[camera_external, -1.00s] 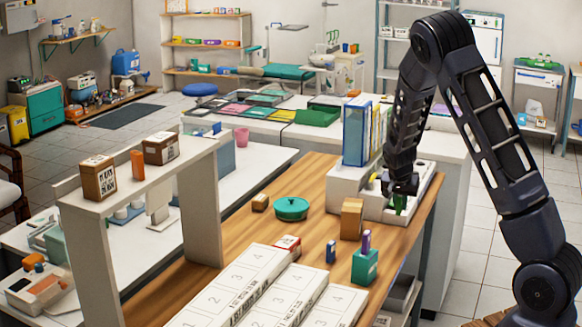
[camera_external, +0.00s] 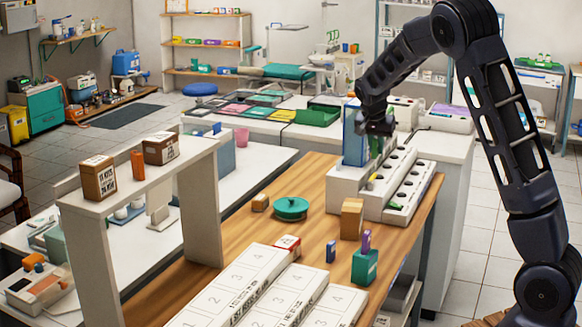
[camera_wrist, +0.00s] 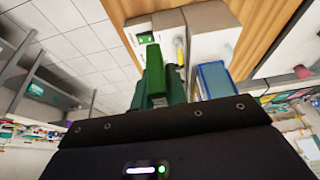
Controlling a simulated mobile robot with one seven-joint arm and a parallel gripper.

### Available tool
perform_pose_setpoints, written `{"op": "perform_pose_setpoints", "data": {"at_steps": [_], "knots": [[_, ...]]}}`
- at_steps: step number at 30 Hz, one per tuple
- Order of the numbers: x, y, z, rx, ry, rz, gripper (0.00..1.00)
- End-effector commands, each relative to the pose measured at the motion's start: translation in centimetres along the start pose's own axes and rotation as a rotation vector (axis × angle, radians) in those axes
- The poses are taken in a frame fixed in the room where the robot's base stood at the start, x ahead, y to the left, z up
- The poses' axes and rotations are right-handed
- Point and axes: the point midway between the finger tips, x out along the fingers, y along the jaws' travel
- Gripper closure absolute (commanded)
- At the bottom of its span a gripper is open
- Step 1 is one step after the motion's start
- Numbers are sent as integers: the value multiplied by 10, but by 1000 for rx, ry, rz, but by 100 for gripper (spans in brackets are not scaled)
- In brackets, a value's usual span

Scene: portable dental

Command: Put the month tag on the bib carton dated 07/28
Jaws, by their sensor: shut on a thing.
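My gripper (camera_external: 376,132) is shut on a green tag-like piece, held above the white rack (camera_external: 410,190) near the blue binders (camera_external: 354,135). In the wrist view the green piece (camera_wrist: 155,78) stands upright between the fingers; any marking on it cannot be read. Two brown cartons with printed white labels, a taller one (camera_external: 98,178) and a wider one (camera_external: 160,149), stand on the raised white shelf at left, far from my gripper. Their dates are too small to read, so I cannot tell which is 07/28.
An orange cylinder (camera_external: 138,165) stands between the cartons. The wooden table holds a green round pot (camera_external: 291,208), a tan block (camera_external: 351,219), a teal holder (camera_external: 365,266) and white numbered trays (camera_external: 245,285). The table's middle is mostly clear.

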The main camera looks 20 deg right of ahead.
Motion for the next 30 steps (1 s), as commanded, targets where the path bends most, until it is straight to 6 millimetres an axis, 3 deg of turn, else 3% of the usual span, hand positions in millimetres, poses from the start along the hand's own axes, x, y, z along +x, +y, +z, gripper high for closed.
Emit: {"op": "perform_pose_setpoints", "data": {"at_steps": [3,6,11,30], "knots": [[-25,-30,0,6,3,1,100],[-40,-46,1,13,4,4,100],[-46,-56,4,20,4,10,100],[73,-56,53,20,3,11,100]]}}
